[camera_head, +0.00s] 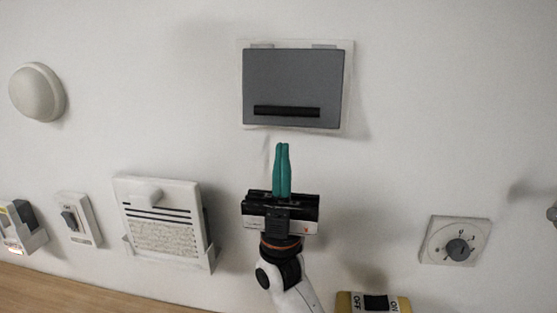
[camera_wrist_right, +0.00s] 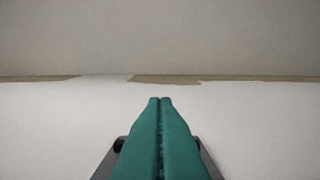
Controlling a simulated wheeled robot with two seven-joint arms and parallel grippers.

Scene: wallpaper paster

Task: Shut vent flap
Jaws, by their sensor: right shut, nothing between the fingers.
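The vent flap (camera_head: 292,80) is a grey panel with a black bar along its lower part, on a white frame (camera_head: 347,90) on the wall, in the upper middle of the head view. Two light hinge pieces show at its top edge. I cannot tell how far its lower edge stands off the frame. My right gripper (camera_head: 282,146) has teal fingers, shut and empty, pointing up just below the flap and apart from it in the picture. Its fingertips (camera_wrist_right: 160,99) also show in the right wrist view, where I cannot make out the flap. My left gripper is not in view.
A white slotted wall box (camera_head: 160,190) and a small switch (camera_head: 75,218) are on the left. A round lamp (camera_head: 37,92) is at upper left. A dial (camera_head: 458,248) and a yellow OFF/ON switch box (camera_head: 375,303) are at lower right. The wall beside the flap is clear.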

